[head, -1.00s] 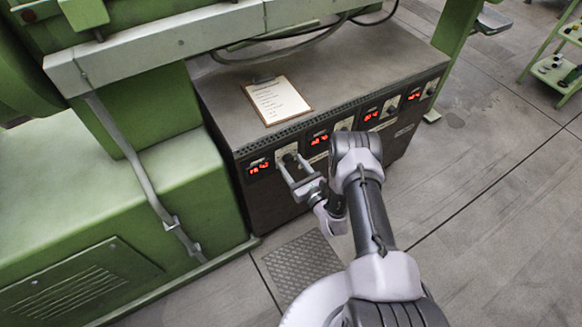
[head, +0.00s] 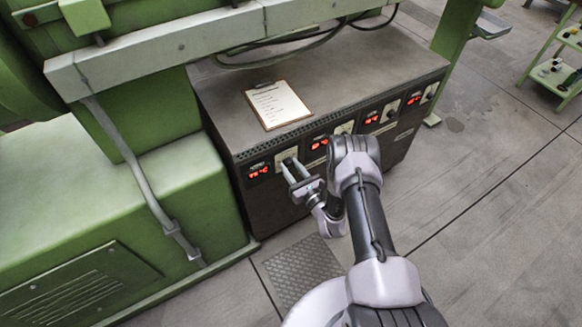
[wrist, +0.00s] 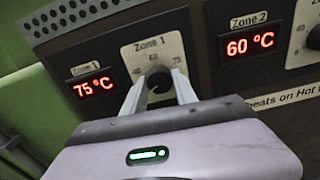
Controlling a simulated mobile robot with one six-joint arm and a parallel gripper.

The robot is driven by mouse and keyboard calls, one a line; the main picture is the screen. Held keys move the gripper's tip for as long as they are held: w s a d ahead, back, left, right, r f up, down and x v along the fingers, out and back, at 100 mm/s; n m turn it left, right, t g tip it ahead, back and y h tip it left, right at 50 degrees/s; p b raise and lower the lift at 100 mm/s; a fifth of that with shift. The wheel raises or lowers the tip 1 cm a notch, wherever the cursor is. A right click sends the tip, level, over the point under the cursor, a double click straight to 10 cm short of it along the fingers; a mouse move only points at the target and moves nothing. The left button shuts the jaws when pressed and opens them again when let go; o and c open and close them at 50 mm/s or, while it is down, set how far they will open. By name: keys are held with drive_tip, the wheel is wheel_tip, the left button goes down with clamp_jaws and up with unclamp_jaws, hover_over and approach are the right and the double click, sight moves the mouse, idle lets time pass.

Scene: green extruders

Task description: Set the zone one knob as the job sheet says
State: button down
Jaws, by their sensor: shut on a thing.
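The zone one knob (wrist: 158,78) is a dark round knob on a pale dial plate marked "Zone 1". Its display (wrist: 94,86) on the left reads 75 °C in red. My gripper (wrist: 158,76) is shut on the knob, one finger on each side. In the head view my gripper (head: 291,163) reaches the left end of the control cabinet's front. The job sheet (head: 278,104) lies on a clipboard on top of the cabinet; its writing is too small to read. The knob's pointer is hidden or too dark to tell.
The zone 2 display (wrist: 250,43) reads 60 °C, and its knob (wrist: 314,38) is partly in view at the right edge. More displays and knobs run right along the cabinet (head: 225,95). Green machinery (head: 150,200) stands on the left. Open floor (head: 500,190) is on the right.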

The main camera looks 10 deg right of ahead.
drive_tip(key=m+p, duration=0.1)
drive_tip(key=m, duration=0.4)
drive_tip(key=shift+m, duration=0.3)
drive_tip(key=m+p, duration=0.2)
drive_tip(key=m, duration=0.4)
drive_tip(key=shift+s+a, duration=0.1)
drive_tip(key=m+p, duration=0.1)
drive_tip(key=m, duration=0.4)
drive_tip(key=shift+m+p, duration=0.3)
drive_tip(key=shift+m, duration=0.1)
drive_tip(key=m+p, duration=0.1)
drive_tip(key=m, duration=0.5)
drive_tip(key=shift+r+p, duration=0.1)
drive_tip(key=shift+p, duration=0.25)
drive_tip(key=m+p, duration=0.1)
drive_tip(key=m, duration=0.4)
drive_tip(key=shift+m, duration=0.4)
drive_tip(key=m+p, duration=0.1)
drive_tip(key=m, duration=0.5)
drive_tip(key=shift+p, duration=0.4)
drive_tip(key=m+p, duration=0.1)
drive_tip(key=m, duration=0.5)
drive_tip(key=shift+m, duration=0.3)
drive_tip(key=m+p, duration=0.1)
drive_tip(key=m, duration=0.4)
drive_tip(key=shift+d, duration=0.2)
drive_tip(key=shift+m, duration=0.4)
